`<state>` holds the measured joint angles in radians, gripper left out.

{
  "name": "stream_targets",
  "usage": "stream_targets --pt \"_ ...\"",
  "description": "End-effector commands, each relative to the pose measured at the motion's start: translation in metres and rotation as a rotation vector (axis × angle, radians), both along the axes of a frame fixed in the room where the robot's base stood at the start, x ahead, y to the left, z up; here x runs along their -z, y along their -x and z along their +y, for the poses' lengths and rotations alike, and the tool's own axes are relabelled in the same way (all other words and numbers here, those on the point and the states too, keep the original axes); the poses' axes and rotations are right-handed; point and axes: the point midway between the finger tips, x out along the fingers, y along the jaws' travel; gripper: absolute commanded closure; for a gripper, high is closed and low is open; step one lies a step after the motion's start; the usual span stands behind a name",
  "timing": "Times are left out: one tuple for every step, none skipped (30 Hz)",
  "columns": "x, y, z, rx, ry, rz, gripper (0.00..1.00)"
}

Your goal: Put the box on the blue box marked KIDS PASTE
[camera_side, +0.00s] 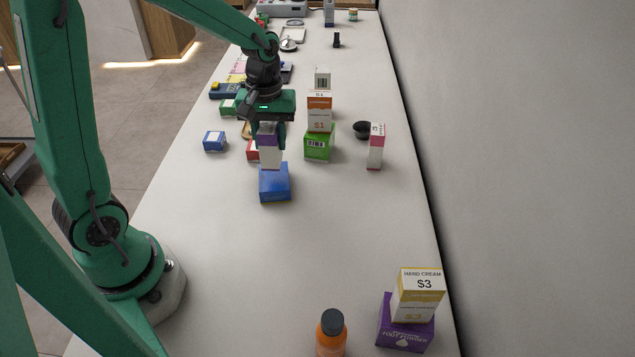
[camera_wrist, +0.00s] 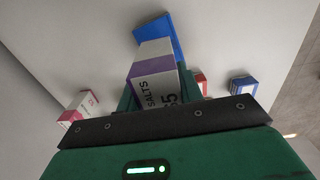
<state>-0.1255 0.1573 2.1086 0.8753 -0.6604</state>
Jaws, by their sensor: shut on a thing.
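My gripper (camera_side: 268,128) is shut on a purple and white box (camera_side: 270,154), held upright. The box also shows between the fingers in the wrist view (camera_wrist: 153,72), with the letters "SALTS" readable. The blue box (camera_side: 275,184) lies on the counter right below the held box in the side view, and it shows beyond the held box in the wrist view (camera_wrist: 159,30). The held box's lower end meets or overlaps the blue box's top edge in the side view; I cannot tell whether they touch. The blue box's marking is not readable.
A green box (camera_side: 319,147) with an orange-white box (camera_side: 319,116) on it stands to the right.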

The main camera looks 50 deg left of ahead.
Motion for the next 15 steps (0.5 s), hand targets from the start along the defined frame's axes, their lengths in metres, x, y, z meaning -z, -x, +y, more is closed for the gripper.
stream_targets --pt "0.002 -0.001 0.003 -0.001 0.0 0.0 0.87" --pt "0.002 -0.001 0.004 -0.001 0.0 0.0 0.87" --pt "0.003 -0.002 0.005 -0.001 0.0 0.0 0.87" --pt "0.003 -0.002 0.005 0.0 0.0 0.0 0.87" --pt "0.003 -0.002 0.005 0.0 0.0 0.0 0.87" --pt "0.003 -0.002 0.005 0.0 -0.001 -0.001 0.87" --pt "0.003 -0.002 0.005 0.0 0.0 0.0 0.87" --pt "0.003 -0.002 0.005 0.0 0.0 0.0 0.87" --pt "0.005 -0.002 0.005 0.0 0.0 0.0 0.87" --pt "0.006 -0.002 0.005 0.0 0.0 0.001 0.87" --pt "0.008 -0.002 0.005 0.0 0.001 0.002 0.87" --pt "0.012 -0.001 0.004 0.0 0.001 0.002 0.87" --pt "0.015 -0.001 0.004 0.0 0.0 0.003 0.87" --pt "0.018 -0.001 0.004 0.0 0.0 0.004 0.87" --pt "0.023 -0.001 0.004 0.0 0.001 0.004 0.87"
